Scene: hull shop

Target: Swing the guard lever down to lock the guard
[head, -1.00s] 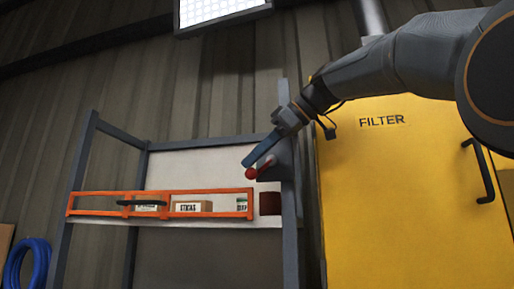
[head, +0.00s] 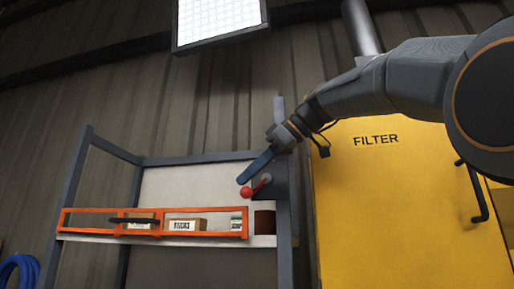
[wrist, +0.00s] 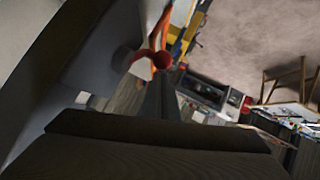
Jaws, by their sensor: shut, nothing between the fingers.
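The guard lever shows as a short red arm with a red ball knob (head: 246,192). It slopes down to the left from a dark mount on the rack's right post. The orange guard (head: 190,212) lies level across the rack's front, its right end just below the knob. My gripper (head: 241,180) is shut and empty, its blue-grey fingers slanting down left just above the knob. In the wrist view the red knob (wrist: 160,60) shows just past the tips of my gripper (wrist: 160,78). I cannot tell whether they touch.
A yellow filter cabinet (head: 400,220) with a dark handle stands close on the right, under my arm. Blue hose (head: 20,270) hangs at far left.

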